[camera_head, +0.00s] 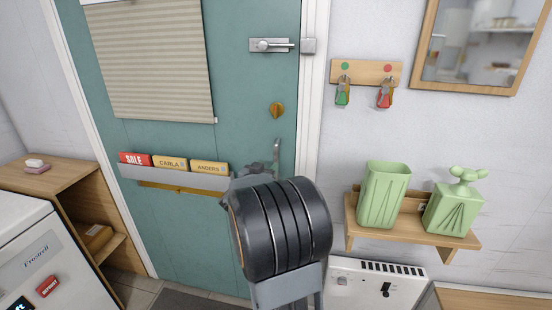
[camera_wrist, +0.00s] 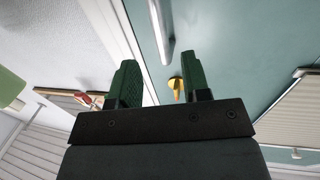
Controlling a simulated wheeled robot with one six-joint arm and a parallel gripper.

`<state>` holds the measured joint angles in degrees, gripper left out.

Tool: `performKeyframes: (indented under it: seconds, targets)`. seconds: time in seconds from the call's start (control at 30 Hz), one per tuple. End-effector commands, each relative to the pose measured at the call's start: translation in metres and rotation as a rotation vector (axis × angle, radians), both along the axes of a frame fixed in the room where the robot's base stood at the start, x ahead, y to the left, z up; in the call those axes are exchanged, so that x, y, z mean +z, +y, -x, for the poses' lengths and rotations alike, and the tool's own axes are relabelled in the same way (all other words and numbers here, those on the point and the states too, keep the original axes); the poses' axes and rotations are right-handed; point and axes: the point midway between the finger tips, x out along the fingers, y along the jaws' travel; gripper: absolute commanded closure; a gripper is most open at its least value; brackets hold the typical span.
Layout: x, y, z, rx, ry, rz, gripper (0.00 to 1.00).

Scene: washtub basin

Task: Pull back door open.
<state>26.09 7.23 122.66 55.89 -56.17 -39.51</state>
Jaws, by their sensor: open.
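The teal back door (camera_head: 170,245) stands closed in its white frame as far as I can see. Its grey metal handle (camera_head: 277,152) stands upright near the door's right edge, its lower part close to my arm. In the wrist view the handle (camera_wrist: 161,30) is a silver bar at the top, beyond my fingertips. A brass thumb-turn (camera_head: 277,110) sits above the handle; it also shows in the wrist view (camera_wrist: 175,84). My gripper (camera_wrist: 160,70) has two green fingers apart with nothing between them. In the head view my black arm hides most of it.
A slide bolt (camera_head: 270,45) is high on the door, with a gap before its keeper (camera_head: 308,46). A letter rack (camera_head: 185,178) is fixed left of the handle. Right are a key rack (camera_head: 365,72) and a shelf (camera_head: 415,232) with green containers. A white appliance (camera_head: 40,255) stands at left.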

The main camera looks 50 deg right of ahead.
Motion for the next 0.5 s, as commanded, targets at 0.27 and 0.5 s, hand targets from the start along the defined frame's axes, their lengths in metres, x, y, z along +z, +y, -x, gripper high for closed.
performKeyframes:
  seconds: [0.27, 0.5]
  targets:
    - [0.0, -0.046, -0.017, 0.0, 0.001, 0.0, 0.57]
    - [0.0, -0.067, -0.026, 0.002, 0.0, 0.0, 0.57]
